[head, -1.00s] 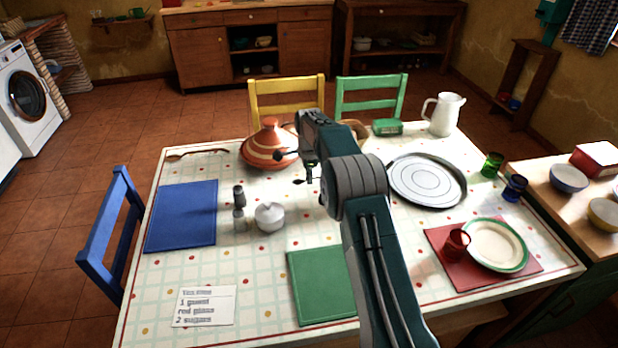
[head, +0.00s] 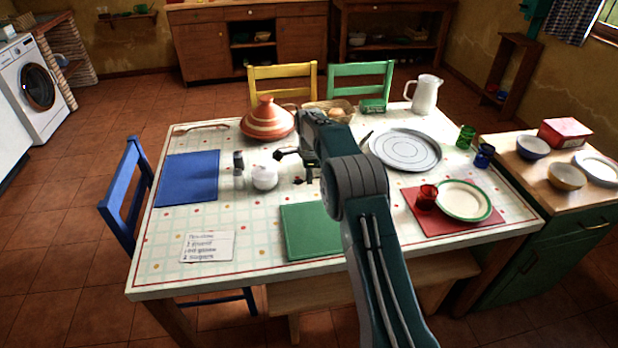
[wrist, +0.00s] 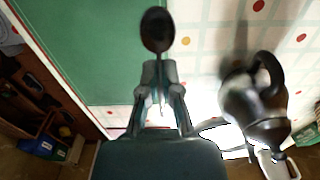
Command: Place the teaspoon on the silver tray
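The round silver tray (head: 405,150) lies bare on the far right part of the table in the head view. My gripper (head: 306,178) hangs over the table left of the tray, beyond the green mat (head: 313,230). In the wrist view my gripper (wrist: 160,100) is closed around the handle of the teaspoon (wrist: 157,30). The spoon's dark bowl points away past the fingertips, against the green mat. In the head view the spoon is too small to make out clearly, and my arm hides part of the table.
A tagine (head: 267,122), bread basket (head: 328,110) and white jug (head: 424,95) stand behind. Green (head: 466,136) and blue glasses (head: 484,155) stand right of the tray.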

